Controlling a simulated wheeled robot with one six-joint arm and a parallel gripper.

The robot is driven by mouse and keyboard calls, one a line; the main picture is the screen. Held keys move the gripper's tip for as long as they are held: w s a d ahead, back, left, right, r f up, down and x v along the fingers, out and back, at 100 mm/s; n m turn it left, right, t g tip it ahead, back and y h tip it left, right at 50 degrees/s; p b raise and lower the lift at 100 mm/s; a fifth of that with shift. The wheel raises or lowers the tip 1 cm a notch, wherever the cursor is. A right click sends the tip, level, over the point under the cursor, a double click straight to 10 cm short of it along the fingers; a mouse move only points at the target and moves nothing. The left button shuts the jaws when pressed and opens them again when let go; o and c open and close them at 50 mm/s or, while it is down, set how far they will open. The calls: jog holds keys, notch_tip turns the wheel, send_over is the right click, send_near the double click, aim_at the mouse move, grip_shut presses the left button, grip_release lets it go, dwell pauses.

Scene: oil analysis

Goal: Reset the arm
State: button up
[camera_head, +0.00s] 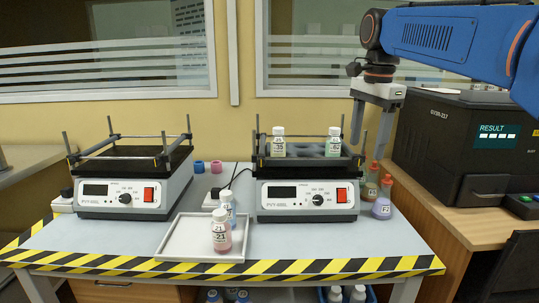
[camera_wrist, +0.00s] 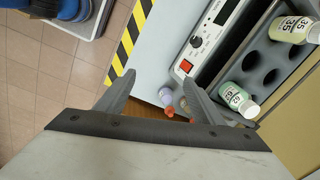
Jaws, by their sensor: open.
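My gripper (camera_head: 369,148) is at the upper right of the head view, pointing down with its two fingers apart and nothing between them. It hangs above the table, near the right end of the right-hand shaker (camera_head: 307,196). In the wrist view my gripper (camera_wrist: 158,85) shows both fingers spread and empty. In that view a flask (camera_wrist: 165,98) with an orange cap lies beyond the gap between them. A bottle labelled 35 (camera_head: 278,142) and a green bottle labelled 62 (camera_head: 333,143) stand in the shaker's rack; the green one is close to my gripper.
A grey tray (camera_head: 178,238) holds a pink bottle labelled 21 (camera_head: 221,236) and a blue bottle (camera_head: 228,205). A purple flask (camera_head: 382,208) and a brown flask (camera_head: 370,190) stand right of the shaker. A dark analyser (camera_head: 455,140) reading RESULT is at right. The left shaker (camera_head: 120,195) holds no bottles.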

jog(key=s+d+f+n+t, duration=0.2)
jog(key=s+f+n, duration=0.5)
jog(key=s+f, duration=0.6)
jog(key=s+d+f+n+t, duration=0.1)
jog(key=s+f+n, duration=0.5)
jog(key=s+f, duration=0.7)
notch_tip(320, 180, down, 2)
jog(key=shift+d+f+n+t, duration=0.1)
jog(key=shift+d+n+t, duration=0.3)
jog(key=shift+d, duration=0.45)
